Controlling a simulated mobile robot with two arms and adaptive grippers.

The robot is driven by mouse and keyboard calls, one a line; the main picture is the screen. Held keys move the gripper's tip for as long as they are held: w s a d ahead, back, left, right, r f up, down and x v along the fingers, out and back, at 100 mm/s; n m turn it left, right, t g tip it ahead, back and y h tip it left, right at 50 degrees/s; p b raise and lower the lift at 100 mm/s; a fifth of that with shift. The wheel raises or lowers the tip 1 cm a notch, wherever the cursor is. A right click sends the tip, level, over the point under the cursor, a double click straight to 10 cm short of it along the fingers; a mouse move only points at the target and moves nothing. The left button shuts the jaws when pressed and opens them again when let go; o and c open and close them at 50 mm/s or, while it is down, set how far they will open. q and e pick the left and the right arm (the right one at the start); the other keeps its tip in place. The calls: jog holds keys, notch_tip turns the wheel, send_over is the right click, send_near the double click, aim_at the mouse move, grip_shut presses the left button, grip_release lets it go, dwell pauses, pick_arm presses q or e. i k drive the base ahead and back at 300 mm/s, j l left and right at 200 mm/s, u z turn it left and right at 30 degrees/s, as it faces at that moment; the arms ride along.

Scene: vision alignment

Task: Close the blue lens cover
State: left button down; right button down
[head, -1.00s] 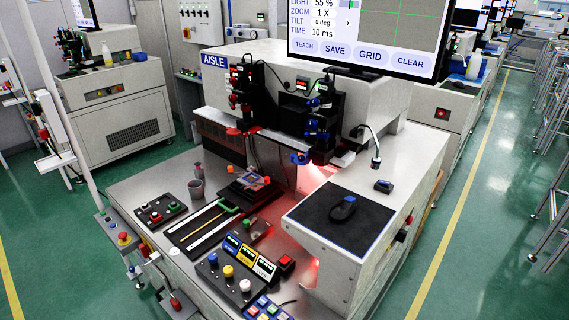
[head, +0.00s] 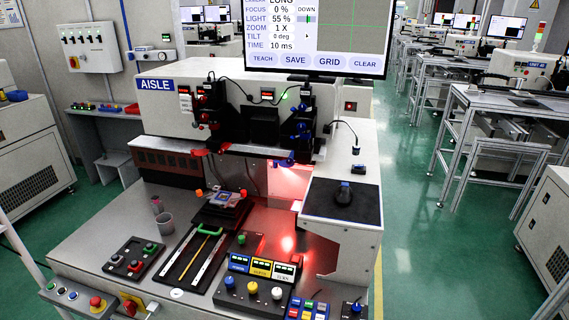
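The machine marked AISLE (head: 190,98) stands ahead of me. A blue part (head: 284,162), which looks like the blue lens cover, sticks out at the bottom of the right-hand black optics column (head: 306,120), above the red-lit area. I cannot tell from this distance how far it is open. A red part (head: 198,152) sits at the bottom of the left-hand optics column. Neither of my grippers is in view.
A monitor (head: 318,62) stands on top of the machine. A black pad (head: 325,207) with a mouse (head: 343,193) covers the right ledge. Button boxes (head: 133,258) and a slide rail (head: 195,258) occupy the worktop. A green-floored aisle lies to the right.

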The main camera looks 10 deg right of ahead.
aim_at(282, 162)
jog(key=i+j+z, duration=0.2)
jog(key=j, duration=0.15)
jog(key=i+j+z, duration=0.25)
jog(key=j+z, duration=0.2)
jog(key=j, duration=0.3)
jog(key=i, duration=0.05)
